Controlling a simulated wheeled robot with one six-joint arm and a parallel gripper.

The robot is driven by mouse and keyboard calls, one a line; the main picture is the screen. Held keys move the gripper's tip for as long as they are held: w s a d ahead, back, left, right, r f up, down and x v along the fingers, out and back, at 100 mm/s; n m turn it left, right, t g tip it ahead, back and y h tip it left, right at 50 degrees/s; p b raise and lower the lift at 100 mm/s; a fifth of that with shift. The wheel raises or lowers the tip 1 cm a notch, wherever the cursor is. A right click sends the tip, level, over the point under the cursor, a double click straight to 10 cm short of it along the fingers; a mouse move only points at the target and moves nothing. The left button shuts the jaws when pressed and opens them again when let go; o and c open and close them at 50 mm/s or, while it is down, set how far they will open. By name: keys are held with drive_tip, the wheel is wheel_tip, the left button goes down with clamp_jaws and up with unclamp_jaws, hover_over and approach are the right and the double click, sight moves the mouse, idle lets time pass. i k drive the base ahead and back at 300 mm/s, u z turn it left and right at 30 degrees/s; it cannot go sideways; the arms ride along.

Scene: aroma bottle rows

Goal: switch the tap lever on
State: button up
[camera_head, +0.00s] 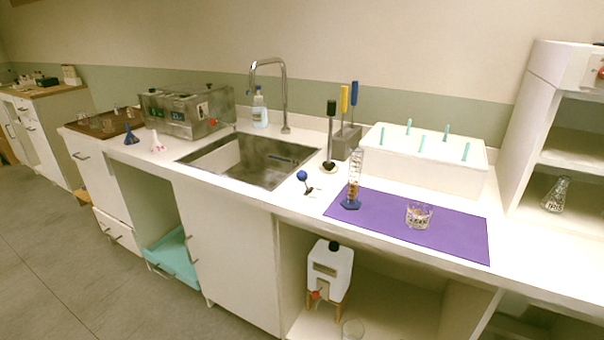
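A chrome gooseneck faucet (285,95) stands behind the sink, its spout curving over to the left. No lever can be made out on the faucet itself. A small stick with a blue ball (303,175) on its end rises from the counter just right of the sink; its dark base is small, and I cannot tell whether it is the tap lever. A white dispenser (331,269) with a black cap stands on a wooden stand in the open lower cupboard; a small red tap (316,294) shows at its lower front. My gripper is not in view.
A purple mat (454,236) holds a graduated cylinder (354,180) and a glass (419,214). A white rack box (389,172) and a tool holder (345,144) stand behind. A clear glass (352,330) stands below the dispenser.

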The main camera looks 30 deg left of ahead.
sight(302, 176)
drive_tip(key=u, duration=0.25)
drive_tip(key=k, duration=0.6)
drive_tip(key=u, duration=0.55)
drive_tip(key=k, duration=0.75)
drive_tip(key=u, duration=1.05)
drive_tip(key=i, duration=1.15)
drive_tip(key=z, duration=0.5)
drive_tip(key=i, duration=0.65)
drive_tip(key=z, duration=0.75)
